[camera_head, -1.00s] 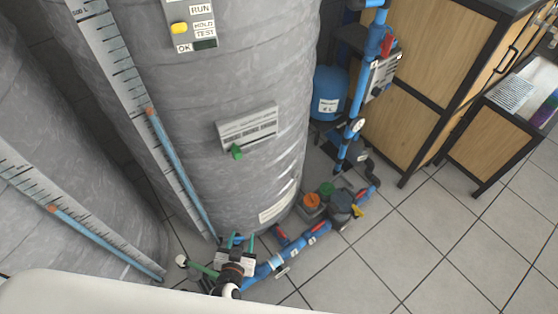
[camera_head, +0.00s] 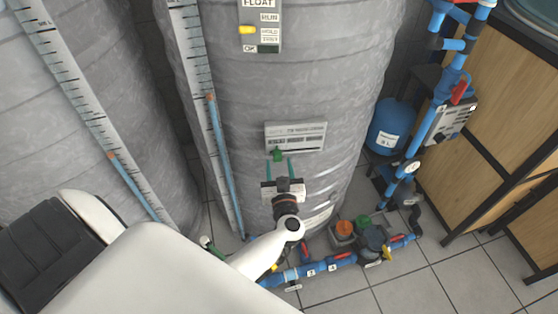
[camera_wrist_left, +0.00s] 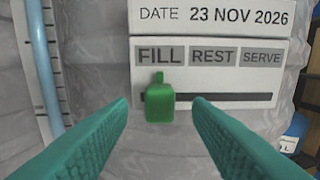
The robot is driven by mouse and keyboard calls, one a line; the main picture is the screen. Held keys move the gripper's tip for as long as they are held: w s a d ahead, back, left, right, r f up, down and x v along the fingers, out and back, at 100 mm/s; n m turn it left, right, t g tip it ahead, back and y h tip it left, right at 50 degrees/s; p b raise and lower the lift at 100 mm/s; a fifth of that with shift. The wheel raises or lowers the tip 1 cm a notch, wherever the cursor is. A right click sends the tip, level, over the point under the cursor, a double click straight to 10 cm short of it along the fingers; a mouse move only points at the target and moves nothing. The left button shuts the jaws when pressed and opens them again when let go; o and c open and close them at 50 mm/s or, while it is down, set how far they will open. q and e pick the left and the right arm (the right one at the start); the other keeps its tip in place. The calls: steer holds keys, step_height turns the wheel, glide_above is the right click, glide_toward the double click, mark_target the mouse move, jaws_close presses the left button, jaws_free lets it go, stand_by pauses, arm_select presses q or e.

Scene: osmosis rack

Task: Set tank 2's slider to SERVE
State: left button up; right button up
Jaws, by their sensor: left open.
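The slider plate (camera_head: 295,136) is on the front of the grey wrapped tank (camera_head: 318,80). In the left wrist view the plate (camera_wrist_left: 285,70) reads FILL, REST, SERVE from left to right, above a dark slot. The green slider knob (camera_wrist_left: 160,103) stands at the slot's left end, under FILL; it also shows in the head view (camera_head: 277,154). My left gripper (camera_head: 280,165) is open just in front of the knob. In the left wrist view its green fingers lie to the knob's left and right, with gaps on both sides. The tank's number is not readable here. My right gripper is not in view.
A control box (camera_head: 260,28) with a yellow switch is higher on the tank. A gauge strip with a blue tube (camera_head: 220,150) runs down its left side. Blue pipes with red-handled valves (camera_head: 318,268) lie low in front. A wooden cabinet (camera_head: 500,130) stands at right.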

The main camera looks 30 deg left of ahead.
arm_select(q)
steer(key=shift+x, duration=1.35)
steer(key=shift+d, duration=0.1)
jaws_close()
